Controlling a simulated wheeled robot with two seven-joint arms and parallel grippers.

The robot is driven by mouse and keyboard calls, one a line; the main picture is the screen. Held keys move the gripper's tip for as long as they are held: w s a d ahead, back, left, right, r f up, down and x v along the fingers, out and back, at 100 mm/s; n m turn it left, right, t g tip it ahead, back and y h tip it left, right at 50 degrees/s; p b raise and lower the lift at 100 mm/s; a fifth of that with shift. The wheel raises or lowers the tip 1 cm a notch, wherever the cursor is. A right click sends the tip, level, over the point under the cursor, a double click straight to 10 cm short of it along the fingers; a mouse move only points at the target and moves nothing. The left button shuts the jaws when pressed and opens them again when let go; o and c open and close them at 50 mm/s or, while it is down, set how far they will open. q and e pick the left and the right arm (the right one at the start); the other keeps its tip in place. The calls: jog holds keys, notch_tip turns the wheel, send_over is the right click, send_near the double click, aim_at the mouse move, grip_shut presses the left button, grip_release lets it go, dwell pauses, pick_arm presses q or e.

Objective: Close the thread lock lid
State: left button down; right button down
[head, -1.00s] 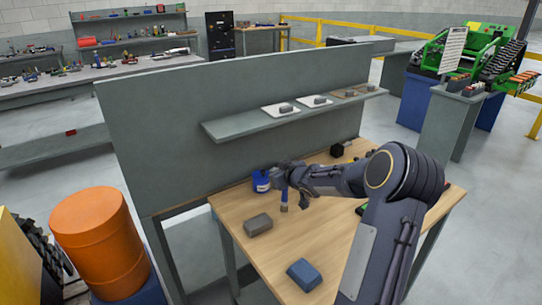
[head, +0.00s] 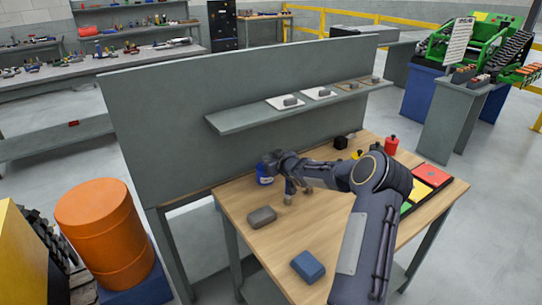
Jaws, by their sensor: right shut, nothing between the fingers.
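A small blue jar (head: 264,179), which looks like the thread lock, stands near the back left of the wooden table against the grey panel. My right arm reaches in from the right, and my right gripper (head: 269,161) is at the top of the jar, shut with nothing between its fingers. The gripper and wrist cover the jar's top, so I cannot tell how the lid sits. My left gripper is not in view.
A grey block (head: 262,217) and a blue block (head: 308,267) lie on the table (head: 283,240) in front. A red bottle (head: 391,145) and a coloured tray (head: 433,176) are at the right. A shelf (head: 235,119) juts out above.

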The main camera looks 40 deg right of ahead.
jog(key=shift+f, duration=0.5)
